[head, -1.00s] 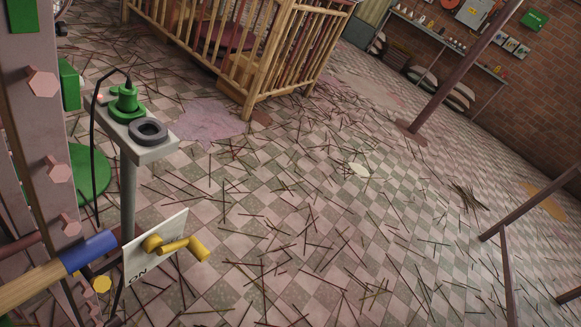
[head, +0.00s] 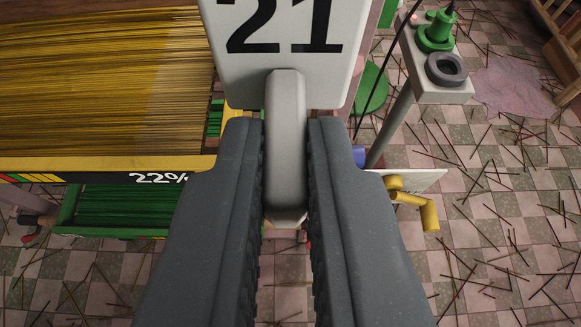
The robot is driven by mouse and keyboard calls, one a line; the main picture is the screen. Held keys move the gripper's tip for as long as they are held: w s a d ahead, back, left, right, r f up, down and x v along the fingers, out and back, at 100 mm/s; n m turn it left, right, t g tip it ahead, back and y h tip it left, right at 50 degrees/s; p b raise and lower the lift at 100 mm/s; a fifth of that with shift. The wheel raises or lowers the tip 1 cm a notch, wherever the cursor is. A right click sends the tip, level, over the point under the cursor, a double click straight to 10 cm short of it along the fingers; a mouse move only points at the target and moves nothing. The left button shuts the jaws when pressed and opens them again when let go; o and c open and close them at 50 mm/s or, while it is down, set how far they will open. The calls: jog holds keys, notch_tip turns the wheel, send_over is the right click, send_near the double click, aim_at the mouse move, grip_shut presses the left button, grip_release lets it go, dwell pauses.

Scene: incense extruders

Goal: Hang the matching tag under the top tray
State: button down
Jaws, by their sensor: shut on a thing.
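My gripper (head: 286,165) is in the head view, its two dark jaws shut on the grey stem of a white tag (head: 290,80). The tag bears a black "21", and its upper part is cut off by the frame's top edge. A yellow-rimmed tray (head: 60,165) full of long yellow sticks is at the upper left, with "22%" partly visible on its front rim. The tag and jaws are to the right of this tray in the picture and hide part of its right end. I cannot tell the gap between tag and tray.
A lower tray with green sticks (head: 125,207) sits beneath the yellow one. At the right are a post top with a green knob (head: 437,32) and grey ring (head: 446,69), and a yellow crank (head: 412,200). Sticks litter the checkered floor (head: 480,240).

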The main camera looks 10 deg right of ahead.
aim_at(285, 48)
jog(key=shift+w+d+p, duration=0.25)
jog(key=shift+w+p, duration=0.25)
jog(key=shift+w, duration=0.45)
jog(key=shift+w+d+p, duration=0.2)
jog(key=shift+w+p, duration=0.3)
jog(key=shift+w, duration=0.45)
jog(key=shift+w+d+p, duration=0.25)
jog(key=shift+w+p, duration=0.25)
jog(key=shift+w, duration=0.45)
jog(key=shift+f+b, duration=0.45)
jog(key=shift+f, duration=0.75)
jog(key=c, duration=1.1)
grip_release()
jog(key=shift+s, duration=0.1)
jog(key=shift+s+a+f+b, duration=0.15)
jog(key=shift+s+b, duration=0.2)
jog(key=shift+s, duration=0.35)
jog(key=shift+s+a+r+b, duration=0.15)
jog(key=shift+s+b, duration=0.2)
jog(key=shift+s, duration=0.3)
jog(key=s+a+b, duration=0.1)
jog(key=s+b, duration=0.1)
jog(key=s, duration=0.4)
jog(key=shift+a+b, duration=0.25)
jog(key=shift+b, duration=0.1)
